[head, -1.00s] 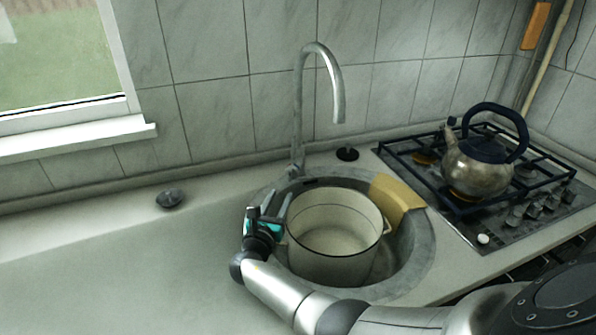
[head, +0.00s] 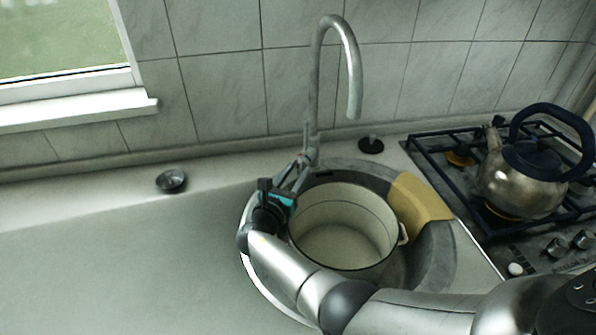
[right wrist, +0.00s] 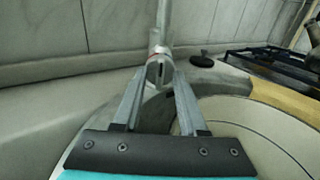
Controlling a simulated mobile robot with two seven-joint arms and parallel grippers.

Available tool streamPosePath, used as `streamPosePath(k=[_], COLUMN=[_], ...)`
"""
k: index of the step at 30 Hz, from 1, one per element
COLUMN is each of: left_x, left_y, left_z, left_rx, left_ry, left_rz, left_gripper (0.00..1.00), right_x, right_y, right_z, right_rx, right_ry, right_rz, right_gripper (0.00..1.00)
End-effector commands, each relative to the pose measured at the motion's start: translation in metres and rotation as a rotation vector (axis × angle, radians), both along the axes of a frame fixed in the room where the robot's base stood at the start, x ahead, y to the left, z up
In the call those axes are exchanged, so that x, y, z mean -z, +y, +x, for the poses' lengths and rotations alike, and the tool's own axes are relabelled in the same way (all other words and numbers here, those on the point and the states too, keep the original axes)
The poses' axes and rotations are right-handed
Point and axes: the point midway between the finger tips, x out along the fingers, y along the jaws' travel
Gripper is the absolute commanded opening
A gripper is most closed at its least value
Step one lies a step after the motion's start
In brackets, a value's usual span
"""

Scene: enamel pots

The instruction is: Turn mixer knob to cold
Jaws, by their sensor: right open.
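The grey metal mixer tap (head: 316,100) rises behind the round sink and arches over to the right. Its lever or knob (head: 307,137) shows as a small upright part at the left of the tap body. In the right wrist view, the knob end (right wrist: 158,70) has a small red mark and lies ahead between the fingertips. My right gripper (head: 303,168) is open, with its fingers close to the tap's base. Its fingers (right wrist: 157,80) reach either side of the knob end; contact cannot be told. My left gripper is not in view.
A cream enamel pot (head: 345,225) stands in the sink (head: 440,250), beside my right arm. A yellow cloth or sponge (head: 419,197) lies on the sink's right rim. A kettle (head: 520,182) stands on the hob. The left counter is mostly clear.

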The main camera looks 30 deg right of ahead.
Motion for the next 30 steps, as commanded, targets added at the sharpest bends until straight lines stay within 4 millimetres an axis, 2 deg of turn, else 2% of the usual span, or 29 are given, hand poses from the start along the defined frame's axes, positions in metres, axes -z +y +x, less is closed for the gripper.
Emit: streamPosePath(k=[2,13,30], left_x=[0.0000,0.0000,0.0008], left_y=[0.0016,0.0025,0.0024], left_z=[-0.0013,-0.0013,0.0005], left_rx=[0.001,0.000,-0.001], left_ry=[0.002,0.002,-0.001], left_rz=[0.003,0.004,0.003], left_gripper=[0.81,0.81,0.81], right_x=[0.0000,0.0001,0.0003], right_y=[0.0001,-0.0001,-0.0003], right_z=[0.0000,0.0001,0.0001], right_rx=[0.000,0.000,0.000], right_ry=[0.000,0.001,-0.008], right_rz=[0.000,0.001,0.007], right_gripper=[0.41,0.00,0.00])
